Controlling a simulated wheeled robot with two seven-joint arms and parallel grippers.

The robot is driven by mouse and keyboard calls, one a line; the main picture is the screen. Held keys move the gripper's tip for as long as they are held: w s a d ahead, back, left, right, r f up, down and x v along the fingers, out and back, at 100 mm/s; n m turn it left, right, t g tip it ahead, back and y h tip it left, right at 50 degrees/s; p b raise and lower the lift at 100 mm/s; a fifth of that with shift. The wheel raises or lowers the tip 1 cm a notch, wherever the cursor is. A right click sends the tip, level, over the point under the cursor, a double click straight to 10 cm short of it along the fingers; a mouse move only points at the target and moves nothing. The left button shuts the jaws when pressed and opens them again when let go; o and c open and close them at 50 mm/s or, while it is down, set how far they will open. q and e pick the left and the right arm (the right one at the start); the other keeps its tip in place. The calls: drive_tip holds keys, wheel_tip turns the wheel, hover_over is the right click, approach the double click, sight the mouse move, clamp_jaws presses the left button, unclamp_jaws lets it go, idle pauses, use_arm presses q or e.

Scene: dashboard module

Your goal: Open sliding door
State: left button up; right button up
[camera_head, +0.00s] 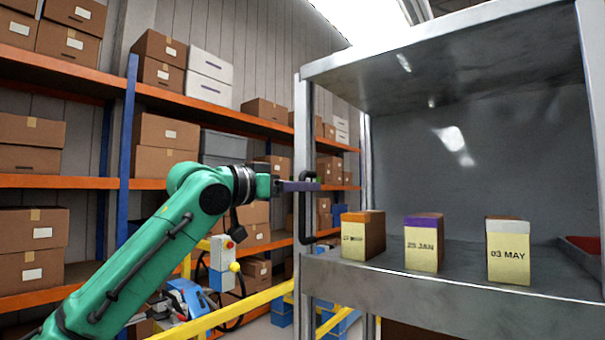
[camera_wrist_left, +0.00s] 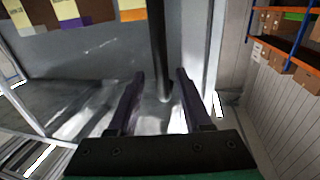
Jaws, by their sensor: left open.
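A grey metal cabinet (camera_head: 470,296) stands at the right of the head view. A black upright bar handle (camera_head: 302,215) is at its left front edge, beside a pale metal post (camera_head: 296,250). I cannot tell whether a clear door pane covers the front. My left gripper (camera_head: 308,186) reaches the handle from the left at about mid-height. In the left wrist view the open fingers (camera_wrist_left: 158,80) have the dark handle bar (camera_wrist_left: 158,35) between them, with gaps visible on both sides. My right gripper is not in view.
Inside the cabinet stand cartons, one with an orange-brown top (camera_head: 362,236), one purple-topped (camera_head: 424,243) and one marked 03 MAY (camera_head: 508,252). Orange-beamed shelving (camera_head: 60,181) with brown boxes lines the back. A yellow rail (camera_head: 245,303) runs low in front.

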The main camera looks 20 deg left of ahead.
use_arm(q)
drive_tip(key=shift+w+f, duration=0.2)
drive_tip(key=shift+w, duration=0.25)
drive_tip(key=c, duration=0.7)
drive_tip(key=shift+s+d+r, duration=0.1)
clamp_jaws()
drive_tip(key=shift+r, duration=0.15)
